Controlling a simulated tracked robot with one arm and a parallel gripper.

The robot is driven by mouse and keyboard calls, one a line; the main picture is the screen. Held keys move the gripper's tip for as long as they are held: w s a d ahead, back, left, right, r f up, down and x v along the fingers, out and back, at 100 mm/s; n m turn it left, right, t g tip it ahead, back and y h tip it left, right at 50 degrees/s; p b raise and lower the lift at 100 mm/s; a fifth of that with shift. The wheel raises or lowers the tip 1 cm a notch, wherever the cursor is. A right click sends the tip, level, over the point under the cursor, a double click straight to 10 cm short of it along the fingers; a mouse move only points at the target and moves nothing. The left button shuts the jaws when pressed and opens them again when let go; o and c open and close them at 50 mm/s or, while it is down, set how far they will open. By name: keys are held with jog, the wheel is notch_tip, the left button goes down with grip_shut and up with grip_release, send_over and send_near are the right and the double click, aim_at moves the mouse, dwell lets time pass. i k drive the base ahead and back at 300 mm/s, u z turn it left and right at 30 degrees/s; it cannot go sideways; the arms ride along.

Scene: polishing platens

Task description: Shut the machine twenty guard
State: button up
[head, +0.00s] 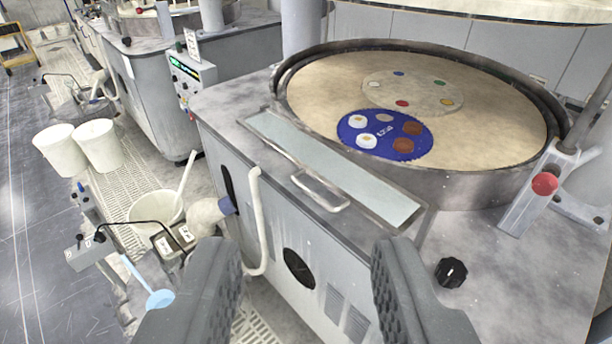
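The nearest polishing machine (330,260) has a grey cabinet and a round tan platen (470,110) inside a dark rim. A long guard panel (335,168), clear with a metal frame, lies along the front of the platen, low over the grey top. A pale bar handle (322,192) is on its front edge. I cannot read a machine number. My gripper (310,255) is open and empty, its two dark ribbed fingers wide apart. The handle appears between and beyond the fingers, not touched.
A blue disc (385,134) with pads lies on the platen. A black knob (451,272) and a red knob (544,184) are at the right. A pale hose (258,220) runs down the cabinet front. Buckets (98,147) and a control box (88,252) stand left.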

aim_at(347, 200)
jog(key=z, duration=0.05)
jog(key=i, duration=0.85)
jog(key=u, duration=0.6)
jog(key=k, duration=1.05)
jog(key=z, duration=0.4)
jog(key=i, duration=1)
jog(key=u, duration=0.05)
